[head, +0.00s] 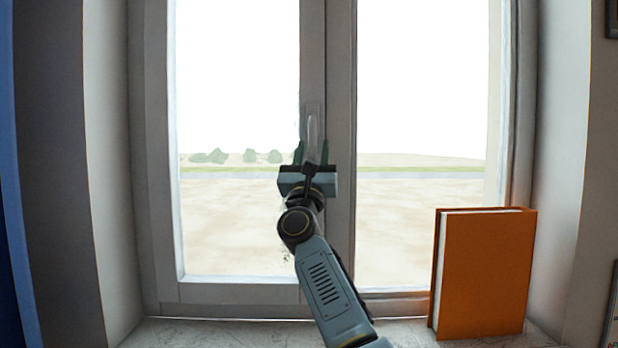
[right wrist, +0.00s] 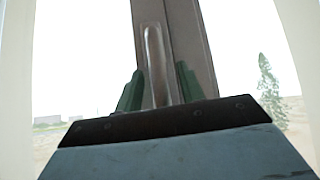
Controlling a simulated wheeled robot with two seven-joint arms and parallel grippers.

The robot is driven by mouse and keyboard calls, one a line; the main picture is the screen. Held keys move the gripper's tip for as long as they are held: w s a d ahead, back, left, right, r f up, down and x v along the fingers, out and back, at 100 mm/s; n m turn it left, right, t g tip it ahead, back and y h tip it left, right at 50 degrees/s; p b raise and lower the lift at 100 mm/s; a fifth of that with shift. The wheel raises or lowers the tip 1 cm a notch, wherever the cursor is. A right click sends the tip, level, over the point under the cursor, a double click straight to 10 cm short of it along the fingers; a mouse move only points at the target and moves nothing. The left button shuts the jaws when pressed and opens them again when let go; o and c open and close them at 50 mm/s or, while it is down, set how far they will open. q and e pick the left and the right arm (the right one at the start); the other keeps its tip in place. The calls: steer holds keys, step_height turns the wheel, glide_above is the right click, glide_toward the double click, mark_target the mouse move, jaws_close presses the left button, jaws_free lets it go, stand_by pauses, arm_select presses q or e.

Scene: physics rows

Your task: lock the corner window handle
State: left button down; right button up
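The window handle (head: 313,128) is a slim light-grey lever on the middle frame between the two panes. It stands vertical, and its lower part is hidden behind my gripper in the head view. My right gripper (head: 311,153) is in front of it, with one dark green finger on each side. In the right wrist view the handle (right wrist: 154,55) runs down between the spread fingers of the gripper (right wrist: 159,88). The fingers look apart from it; contact cannot be told for sure. My left gripper is not in view.
An orange book (head: 487,272) stands upright at the right of the pale windowsill (head: 215,334). The window recess walls (head: 562,150) close in on both sides. The sill left of my arm is clear.

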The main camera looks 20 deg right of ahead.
steer(key=b+v, duration=0.1)
steer(key=v, duration=1.1)
steer(key=shift+s+f, duration=0.2)
steer(key=shift+f, duration=0.05)
steer(key=shift+a, duration=0.1)
